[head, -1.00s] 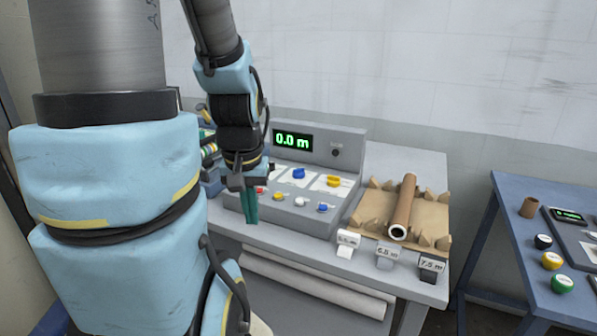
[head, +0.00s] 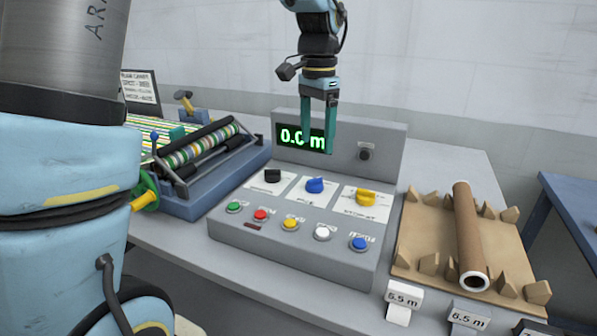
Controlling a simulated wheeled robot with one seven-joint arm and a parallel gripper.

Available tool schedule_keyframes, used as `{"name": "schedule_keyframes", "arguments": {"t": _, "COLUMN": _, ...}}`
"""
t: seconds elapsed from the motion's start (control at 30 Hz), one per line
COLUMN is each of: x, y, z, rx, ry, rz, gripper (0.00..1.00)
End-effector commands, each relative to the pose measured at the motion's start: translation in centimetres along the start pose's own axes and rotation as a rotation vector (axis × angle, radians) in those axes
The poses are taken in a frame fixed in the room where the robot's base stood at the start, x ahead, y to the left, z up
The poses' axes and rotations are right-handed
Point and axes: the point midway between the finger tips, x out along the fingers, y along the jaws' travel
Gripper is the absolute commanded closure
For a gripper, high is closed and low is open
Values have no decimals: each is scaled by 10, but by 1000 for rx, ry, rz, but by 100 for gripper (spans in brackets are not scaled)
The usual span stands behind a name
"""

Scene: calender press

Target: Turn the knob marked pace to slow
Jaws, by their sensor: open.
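The grey control panel (head: 295,260) stands on the bench with three knobs on white plates. The middle knob is blue (head: 315,185); its label is blurred but looks like "pace". I cannot read which setting it points at. A black knob (head: 272,176) is left of it and a yellow knob (head: 366,197) right of it. My gripper (head: 318,146) points down with teal fingers apart and empty. It hangs above and behind the blue knob in the picture, partly covering the green display (head: 290,137), and touches no knob.
Several coloured push buttons line the panel's front, among them a red one (head: 261,214) and a white one (head: 323,232). A roller press (head: 205,150) with striped material stands left. A cardboard tray (head: 412,235) holding a brown tube (head: 466,225) lies right.

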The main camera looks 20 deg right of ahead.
Motion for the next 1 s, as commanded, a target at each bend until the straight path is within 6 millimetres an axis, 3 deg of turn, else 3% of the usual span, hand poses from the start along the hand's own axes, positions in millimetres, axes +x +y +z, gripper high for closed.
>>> {"name": "schedule_keyframes", "arguments": {"t": 0.5, "x": 85, "y": -1, "z": 2, "rx": -6, "ry": -2, "rz": 2, "gripper": 19}}
{"name": "schedule_keyframes", "arguments": {"t": 0.7, "x": 98, "y": -1, "z": 1, "rx": -6, "ry": 1, "rz": 0, "gripper": 19}}
{"name": "schedule_keyframes", "arguments": {"t": 0.97, "x": 99, "y": -1, "z": 1, "rx": -6, "ry": 1, "rz": 0, "gripper": 19}}
{"name": "schedule_keyframes", "arguments": {"t": 1.0, "x": 99, "y": -1, "z": 1, "rx": -6, "ry": 1, "rz": 0, "gripper": 22}}
